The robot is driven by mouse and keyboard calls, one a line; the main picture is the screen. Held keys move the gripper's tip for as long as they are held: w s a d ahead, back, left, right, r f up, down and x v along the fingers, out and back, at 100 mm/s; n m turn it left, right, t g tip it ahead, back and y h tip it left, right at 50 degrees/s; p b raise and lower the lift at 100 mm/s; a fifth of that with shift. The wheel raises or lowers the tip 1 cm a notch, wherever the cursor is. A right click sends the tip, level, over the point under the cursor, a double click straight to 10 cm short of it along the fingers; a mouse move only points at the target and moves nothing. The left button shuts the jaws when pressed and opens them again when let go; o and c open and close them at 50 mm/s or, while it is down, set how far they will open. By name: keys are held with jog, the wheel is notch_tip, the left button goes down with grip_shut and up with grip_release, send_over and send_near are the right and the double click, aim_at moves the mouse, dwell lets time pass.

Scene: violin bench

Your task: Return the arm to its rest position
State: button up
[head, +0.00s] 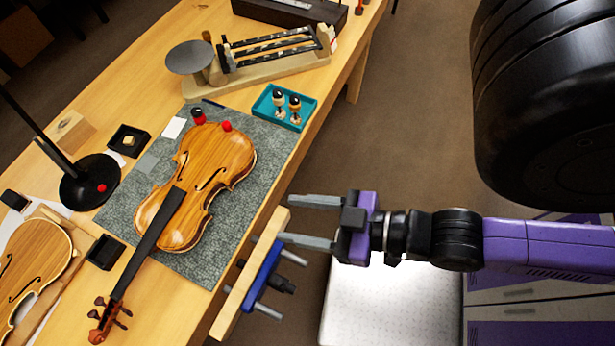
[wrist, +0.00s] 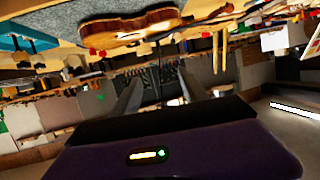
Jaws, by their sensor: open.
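My gripper (head: 312,221) is open and empty in the head view. Its two grey fingers point left, past the right edge of the workbench, near the bench vise. My purple and black arm reaches in from the right. In the wrist view my gripper (wrist: 158,90) shows two grey fingers spread apart with nothing between them. The violin (head: 205,175) lies on a grey mat (head: 262,150) on the bench, to the left of the fingers. The violin also shows in the wrist view (wrist: 130,27) at the top.
A wooden-jawed blue vise (head: 262,272) sticks out from the bench edge just below the fingers. A teal tray (head: 306,104) holds two small dark-topped pieces. A balance scale (head: 270,65) stands at the back. The floor (head: 400,130) right of the bench is open.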

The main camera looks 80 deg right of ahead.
jog(key=shift+s+a+r+n+t+y, duration=0.1)
jog(key=shift+s+r+n+t+y, duration=0.25)
jog(key=shift+s+r, duration=0.5)
jog(key=shift+w+r, duration=0.1)
jog(key=shift+f+b, duration=0.85)
jog(key=shift+f, duration=0.05)
